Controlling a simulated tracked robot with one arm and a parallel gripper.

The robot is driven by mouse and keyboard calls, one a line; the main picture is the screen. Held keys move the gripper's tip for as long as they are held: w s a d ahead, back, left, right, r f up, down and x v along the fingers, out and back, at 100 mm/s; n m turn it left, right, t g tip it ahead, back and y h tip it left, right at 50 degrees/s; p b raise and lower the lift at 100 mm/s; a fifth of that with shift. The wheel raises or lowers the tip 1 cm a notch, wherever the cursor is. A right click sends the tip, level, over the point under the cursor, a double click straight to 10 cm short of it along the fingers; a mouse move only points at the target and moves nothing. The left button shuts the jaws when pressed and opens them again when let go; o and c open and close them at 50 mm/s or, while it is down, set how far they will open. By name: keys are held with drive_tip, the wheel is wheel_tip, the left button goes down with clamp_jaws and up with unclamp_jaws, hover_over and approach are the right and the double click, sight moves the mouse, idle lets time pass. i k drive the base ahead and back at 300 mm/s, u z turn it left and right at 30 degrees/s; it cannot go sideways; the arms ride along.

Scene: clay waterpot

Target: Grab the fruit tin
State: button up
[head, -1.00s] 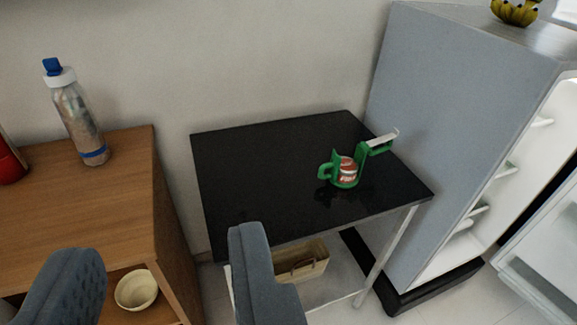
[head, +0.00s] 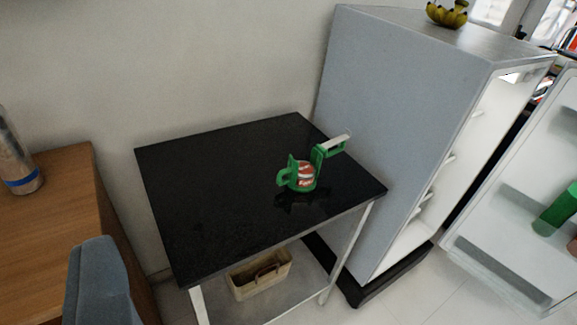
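A small tin (head: 305,176) with a red and white label sits on the black table (head: 215,190), right of its middle. It stands inside a green holder-like piece (head: 283,179) that has a loop on the left and a raised arm on the right with a pale strip on top. The green parts hide some of the tin's sides. I cannot read the label, so I cannot tell whether it is the fruit tin. My gripper does not show in the head view.
A tall grey fridge (head: 400,130) stands open right of the table, bananas (head: 447,13) on top. A wooden cabinet (head: 60,230) with a bottle (head: 18,160) is at left. A blue-grey chair back (head: 97,285) rises in front. A basket (head: 260,275) sits below the tabletop.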

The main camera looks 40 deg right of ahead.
sight(307, 172)
drive_tip(key=i, duration=0.85)
drive_tip(key=z, duration=0.1)
